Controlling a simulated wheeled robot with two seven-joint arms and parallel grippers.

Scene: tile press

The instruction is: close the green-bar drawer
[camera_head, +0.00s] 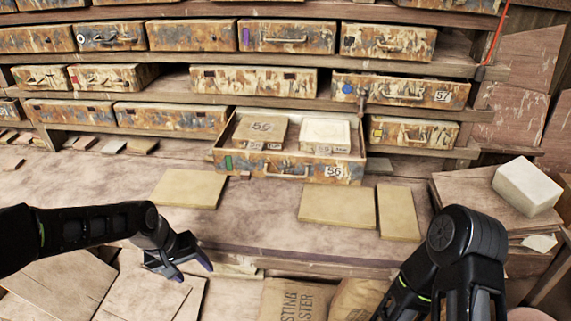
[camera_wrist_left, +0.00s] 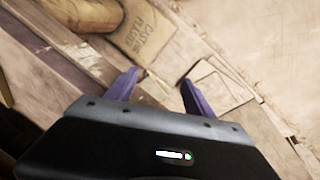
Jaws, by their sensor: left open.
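The green-bar drawer (camera_head: 290,177) is pulled out from the lowest shelf row, near the middle of the head view. Its worn front carries a green bar at the left, a metal handle in the middle and a 56 label at the right. It holds a tan block marked 56 (camera_head: 259,131) and a pale block (camera_head: 325,132). My left gripper (camera_head: 192,273) is open and empty, low and to the left of the drawer, near the bench's front edge. In the left wrist view its two fingers (camera_wrist_left: 158,92) stand apart. My right arm shows at the lower right; its fingertips are not visible.
Flat tan tiles (camera_head: 188,188) lie on the bench (camera_head: 100,195) in front of and beside the drawer, including a wide one (camera_head: 337,206) below its front. A white block (camera_head: 526,186) sits at the right. Plaster sacks (camera_head: 299,300) lie below the bench.

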